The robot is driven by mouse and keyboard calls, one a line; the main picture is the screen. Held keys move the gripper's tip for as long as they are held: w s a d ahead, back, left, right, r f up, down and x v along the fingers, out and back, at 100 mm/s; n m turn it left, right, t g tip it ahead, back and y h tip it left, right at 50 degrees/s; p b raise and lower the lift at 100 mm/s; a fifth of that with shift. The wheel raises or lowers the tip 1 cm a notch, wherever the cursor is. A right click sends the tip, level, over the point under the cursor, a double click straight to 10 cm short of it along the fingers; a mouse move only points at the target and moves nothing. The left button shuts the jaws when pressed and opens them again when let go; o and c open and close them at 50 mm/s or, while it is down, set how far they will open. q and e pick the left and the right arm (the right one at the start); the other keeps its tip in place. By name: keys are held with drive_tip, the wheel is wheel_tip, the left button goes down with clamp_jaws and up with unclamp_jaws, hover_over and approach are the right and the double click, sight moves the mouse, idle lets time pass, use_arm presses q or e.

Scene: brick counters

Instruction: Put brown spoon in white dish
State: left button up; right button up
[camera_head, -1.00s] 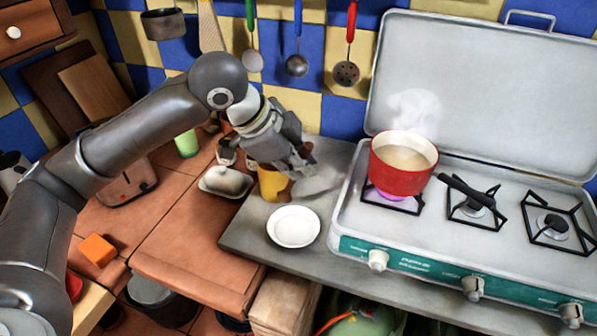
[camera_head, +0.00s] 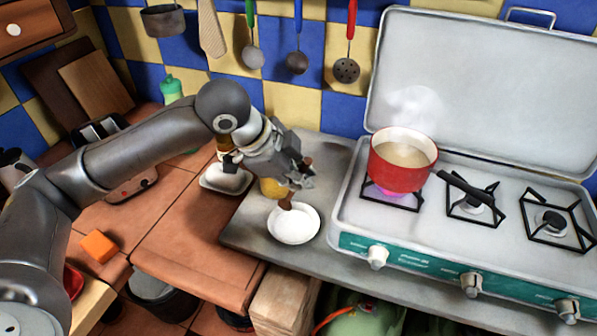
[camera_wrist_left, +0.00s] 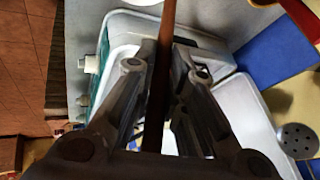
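The white dish (camera_head: 294,228) is a small round plate near the left end of the grey counter, beside the stove. My left gripper (camera_head: 293,183) is above the dish's back edge, shut on the brown spoon (camera_head: 287,201). One end of the spoon points down over the back of the dish; I cannot tell if it touches. In the left wrist view the spoon (camera_wrist_left: 159,75) runs as a thin brown shaft between the fingers of the left gripper (camera_wrist_left: 166,68). My right gripper is out of view.
A yellow cup (camera_head: 270,187) stands just left of the gripper, partly hidden. A white butter dish (camera_head: 226,179) is farther left. The stove (camera_head: 345,215) with a steaming red pot (camera_head: 402,175) is to the right. An orange block (camera_head: 98,247) lies on the tiled counter.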

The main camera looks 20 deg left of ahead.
use_arm(q)
drive_tip(key=o, duration=0.4)
drive_tip(key=shift+r, duration=0.55)
drive_tip(key=v, duration=1.2)
drive_tip(key=shift+r, duration=0.1)
